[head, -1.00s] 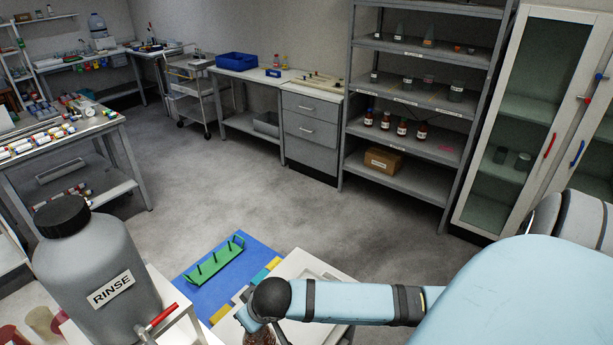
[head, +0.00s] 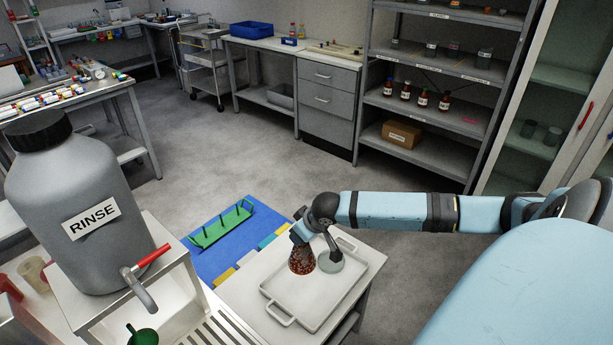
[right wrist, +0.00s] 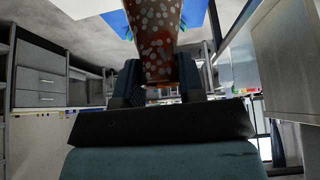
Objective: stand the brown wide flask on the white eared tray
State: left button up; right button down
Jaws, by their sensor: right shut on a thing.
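The brown wide flask (head: 302,261), speckled with pale dots, is held in my right gripper (head: 303,235), which comes in from the right. The flask appears over the far left part of the white eared tray (head: 305,314); I cannot tell whether its base touches the tray. In the right wrist view the flask (right wrist: 158,40) is between the two fingers (right wrist: 160,85). The tray lies flat on a small white table, with an ear at its near end and another at its far end. My left gripper is not in view.
A grey round-ended piece (head: 330,262) shows beside the flask; I cannot tell what it belongs to. A large grey RINSE bottle (head: 80,205) stands at left on a white stand. A green pegged rack (head: 220,226) lies on a blue mat. The tray's near part is bare.

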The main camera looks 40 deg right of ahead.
notch_tip(320, 180, down, 16)
jog(key=b, duration=0.1)
dwell(0.4)
jog(key=c, duration=0.7)
grip_release()
